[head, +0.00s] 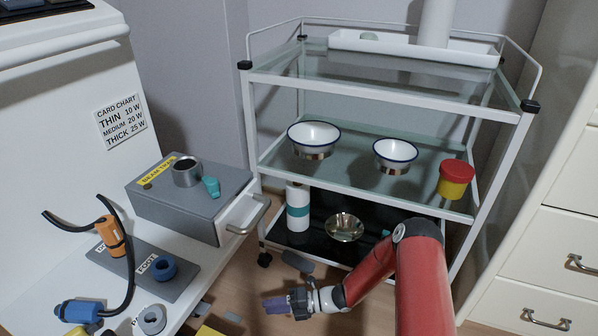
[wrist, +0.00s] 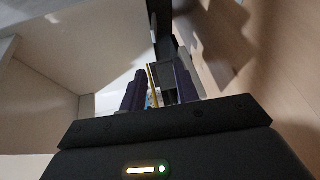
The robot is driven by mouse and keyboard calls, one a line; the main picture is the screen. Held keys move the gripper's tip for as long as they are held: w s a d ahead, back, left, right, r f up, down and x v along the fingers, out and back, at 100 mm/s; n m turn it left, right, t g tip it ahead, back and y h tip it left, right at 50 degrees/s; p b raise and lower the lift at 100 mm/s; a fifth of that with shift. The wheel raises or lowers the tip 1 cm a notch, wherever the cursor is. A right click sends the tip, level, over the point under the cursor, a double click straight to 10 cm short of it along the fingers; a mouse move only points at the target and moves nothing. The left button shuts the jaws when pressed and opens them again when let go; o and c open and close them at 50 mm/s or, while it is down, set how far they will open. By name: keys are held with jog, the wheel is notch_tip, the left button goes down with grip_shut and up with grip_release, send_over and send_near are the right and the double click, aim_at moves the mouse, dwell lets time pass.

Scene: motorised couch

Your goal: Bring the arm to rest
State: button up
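My red arm (head: 370,270) is bent at the elbow, with its forearm reaching down and left in front of the trolley. My gripper (head: 268,305) is low over the wooden floor, pointing left, near the white bench. In the wrist view the two dark purple fingers (wrist: 159,88) stand apart with a gap between them. I see nothing held. A thin yellow strip and dark shapes show through the gap; I cannot tell what they are.
A glass-shelved trolley (head: 375,87) holds two bowls, a red-lidded yellow jar (head: 455,180) and a brass bowl (head: 344,227). At left, a grey box (head: 190,205) with an open drawer stands on the bench (head: 60,110). White drawers (head: 550,260) stand at right.

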jog(key=s+d+r+n+h+p, duration=0.1)
jog(key=s+d+r+n+h, duration=0.15)
jog(key=r+n, duration=0.55)
jog(key=s+d+r+n+g+h+p, duration=0.1)
jog(key=d+r+n+h, duration=0.35)
jog(key=r, duration=0.65)
jog(key=s+d+r+n+h+p, duration=0.2)
jog(key=d+r+n, duration=0.1)
jog(key=r+n, duration=0.55)
jog(key=s+d+r+n+t+h+p, duration=0.1)
jog(key=s+d+r+n+t+h, duration=0.1)
jog(key=s+d+r+n, duration=0.2)
jog(key=s+d+r+n+t+h+p, duration=0.1)
jog(key=s+d+r+n+t+h, duration=0.1)
jog(key=r, duration=0.8)
jog(key=s+d+r+n+t+h+p, duration=0.1)
jog(key=s+d+r+n+t+h, duration=0.2)
jog(key=s+d+r+n, duration=0.3)
jog(key=shift+s+d+r+n, duration=0.3)
jog(key=shift+s+r+n, duration=0.5)
jog(key=shift+s, duration=0.9)
jog(key=shift+f, duration=0.2)
